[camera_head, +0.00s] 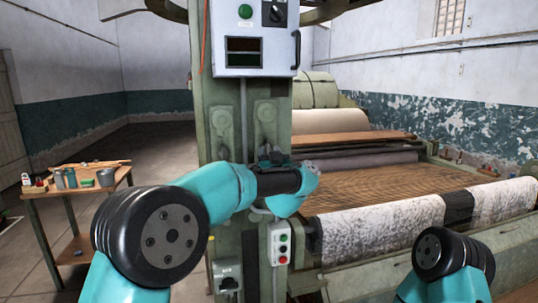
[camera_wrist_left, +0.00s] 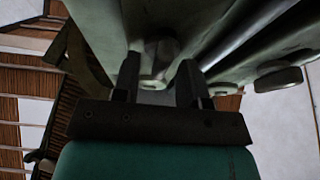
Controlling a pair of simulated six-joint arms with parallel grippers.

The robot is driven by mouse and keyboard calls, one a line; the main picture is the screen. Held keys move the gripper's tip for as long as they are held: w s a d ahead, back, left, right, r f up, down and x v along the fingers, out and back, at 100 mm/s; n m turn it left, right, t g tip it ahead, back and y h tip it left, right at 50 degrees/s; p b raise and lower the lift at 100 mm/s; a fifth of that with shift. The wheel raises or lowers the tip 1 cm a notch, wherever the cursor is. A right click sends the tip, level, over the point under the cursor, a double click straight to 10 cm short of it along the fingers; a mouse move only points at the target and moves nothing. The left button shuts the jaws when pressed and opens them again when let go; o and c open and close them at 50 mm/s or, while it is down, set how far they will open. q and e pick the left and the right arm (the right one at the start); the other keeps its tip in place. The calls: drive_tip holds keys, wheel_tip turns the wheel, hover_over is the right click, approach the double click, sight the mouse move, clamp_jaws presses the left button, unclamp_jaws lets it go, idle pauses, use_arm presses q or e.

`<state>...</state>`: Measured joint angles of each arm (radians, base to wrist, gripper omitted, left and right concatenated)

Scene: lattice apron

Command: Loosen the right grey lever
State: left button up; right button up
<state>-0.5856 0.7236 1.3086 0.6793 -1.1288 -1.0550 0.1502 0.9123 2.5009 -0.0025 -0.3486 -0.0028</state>
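Two grey levers are mounted side by side on the green machine post. The left grey lever (camera_head: 220,122) hangs in plain view. The right grey lever (camera_head: 265,112) has its lower end hidden behind my left gripper (camera_head: 270,155). In the left wrist view my left gripper (camera_wrist_left: 160,82) has its two dark fingers apart. The rounded end of a grey lever (camera_wrist_left: 159,60) shows between and just beyond them. A gap shows beside the right finger; I cannot tell whether the left finger touches it. My right gripper is out of view.
A control box (camera_head: 250,38) sits above the levers, and a push-button box (camera_head: 279,244) is below. A small wooden table (camera_head: 68,190) with containers stands at left.

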use_arm(q)
drive_tip(key=shift+c, duration=0.2)
clamp_jaws()
drive_tip(key=shift+r, duration=0.1)
drive_tip(key=shift+n, duration=0.4)
drive_tip(key=shift+r+n+y, duration=0.1)
drive_tip(key=shift+n+y, duration=0.7)
drive_tip(key=shift+n, duration=0.3)
drive_tip(key=n+g+y, duration=0.1)
drive_tip(key=n, duration=0.2)
drive_tip(key=n+g+y, duration=0.1)
drive_tip(key=n, duration=0.2)
drive_tip(key=shift+y, duration=0.3)
drive_tip(key=n+g, duration=0.1)
drive_tip(key=n, duration=0.3)
drive_tip(key=n+g+y, duration=0.1)
drive_tip(key=n+g, duration=0.1)
drive_tip(key=n, duration=0.2)
drive_tip(key=shift+a, duration=0.1)
drive_tip(key=shift+r, duration=0.1)
